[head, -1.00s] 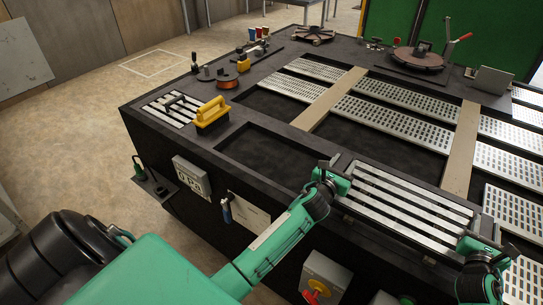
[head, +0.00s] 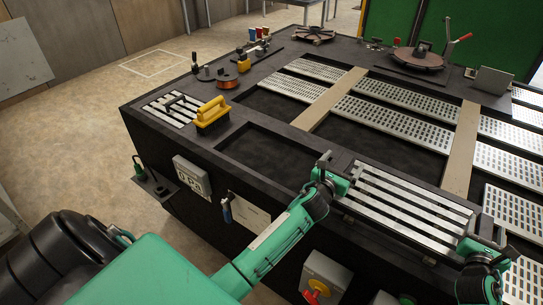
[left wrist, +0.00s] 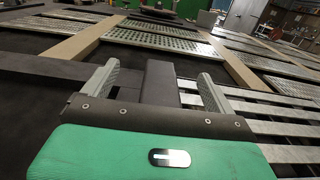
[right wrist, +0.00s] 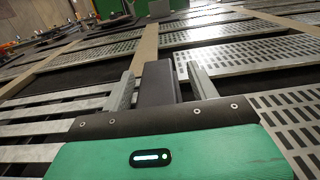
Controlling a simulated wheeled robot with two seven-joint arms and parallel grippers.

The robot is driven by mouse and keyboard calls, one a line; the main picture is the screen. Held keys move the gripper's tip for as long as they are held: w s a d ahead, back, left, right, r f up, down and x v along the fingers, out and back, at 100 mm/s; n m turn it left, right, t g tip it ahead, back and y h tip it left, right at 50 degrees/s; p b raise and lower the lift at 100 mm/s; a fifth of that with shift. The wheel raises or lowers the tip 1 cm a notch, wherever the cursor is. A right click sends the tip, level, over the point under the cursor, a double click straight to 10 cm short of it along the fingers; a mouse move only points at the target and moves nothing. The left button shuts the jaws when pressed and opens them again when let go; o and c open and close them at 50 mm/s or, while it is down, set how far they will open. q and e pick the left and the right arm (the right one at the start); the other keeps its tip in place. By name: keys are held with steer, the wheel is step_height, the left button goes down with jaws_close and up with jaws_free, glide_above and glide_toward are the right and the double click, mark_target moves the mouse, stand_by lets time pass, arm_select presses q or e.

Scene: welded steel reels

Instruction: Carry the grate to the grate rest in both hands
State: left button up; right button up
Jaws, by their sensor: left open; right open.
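The grate (head: 408,205), a long panel of pale metal slats, lies level at the bench's near edge. My left gripper (head: 338,170) is at its left end and my right gripper (head: 486,240) at its right end. Both are open. In the left wrist view a dark grey block (left wrist: 160,82) stands between the spread fingers, with the slats to the right. In the right wrist view a similar dark block (right wrist: 158,82) stands between the fingers, with the slats to the left. Gaps show beside both blocks. I cannot tell for certain which part is the grate rest.
A rectangular dark recess (head: 262,152) lies left of the grate. Beyond it are a yellow-handled tool (head: 212,112) and a smaller slatted panel (head: 165,106). Perforated panels (head: 395,120) and a tan strip (head: 330,98) cover the bench behind. A red knob (head: 317,287) sits on the front.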

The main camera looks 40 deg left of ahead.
steer(key=shift+o, duration=1.3)
steer(key=shift+s+f, duration=0.1)
steer(key=shift+f, duration=0.05)
steer(key=o, duration=0.3)
steer(key=shift+r, duration=0.2)
